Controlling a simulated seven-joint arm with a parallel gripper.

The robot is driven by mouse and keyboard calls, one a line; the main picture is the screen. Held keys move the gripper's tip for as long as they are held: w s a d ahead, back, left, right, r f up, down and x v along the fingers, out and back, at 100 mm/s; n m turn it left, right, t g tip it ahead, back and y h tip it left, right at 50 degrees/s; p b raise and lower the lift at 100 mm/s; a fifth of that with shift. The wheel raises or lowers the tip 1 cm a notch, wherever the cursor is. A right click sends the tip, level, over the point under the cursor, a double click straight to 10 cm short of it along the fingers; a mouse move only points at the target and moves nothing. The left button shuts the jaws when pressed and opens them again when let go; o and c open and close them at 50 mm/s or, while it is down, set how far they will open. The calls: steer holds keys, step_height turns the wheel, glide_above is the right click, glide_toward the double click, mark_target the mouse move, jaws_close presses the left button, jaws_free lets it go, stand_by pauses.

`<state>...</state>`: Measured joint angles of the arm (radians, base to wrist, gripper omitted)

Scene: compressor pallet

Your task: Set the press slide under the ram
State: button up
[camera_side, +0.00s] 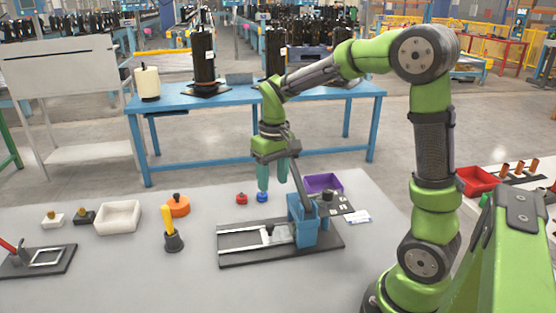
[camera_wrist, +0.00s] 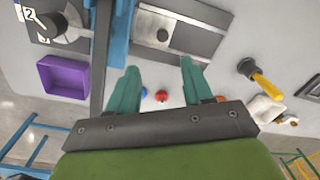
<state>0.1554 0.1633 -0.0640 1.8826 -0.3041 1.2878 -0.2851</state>
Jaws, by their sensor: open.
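The press slide (camera_side: 269,234) is a pale plate with a small dark knob, lying between the rails of the press base (camera_side: 235,258). It sits left of the blue press body (camera_side: 304,224), out from under the ram; its knob also shows in the wrist view (camera_wrist: 163,35). A dark lever (camera_side: 297,178) rises from the press. My gripper (camera_side: 272,187) is open and empty, above the table behind the press and apart from the slide. In the wrist view, its green fingers (camera_wrist: 158,68) point toward the slide. The ram's underside is hidden.
Red (camera_side: 241,198) and blue (camera_side: 262,197) buttons stand below and beside my fingers. A purple bin (camera_side: 323,183) is behind the press. A yellow-handled tool (camera_side: 171,232), an orange piece (camera_side: 177,206) and a white tray (camera_side: 118,218) stand left.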

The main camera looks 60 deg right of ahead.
step_height(320, 180, up, 4)
steer(key=shift+d+f, duration=0.1)
steer(key=shift+f, duration=0.05)
stand_by(0.3)
steer(key=s+a+r+t+y, duration=0.1)
steer(key=s+a+r+t, duration=0.2)
steer(key=s+a+t, duration=0.4)
steer(key=s+a, duration=0.3)
steer(key=s, duration=0.2)
steer(key=shift+s+a+r+y, duration=0.2)
steer(key=shift+a+r+y, duration=0.05)
steer(key=shift+r+y, duration=0.1)
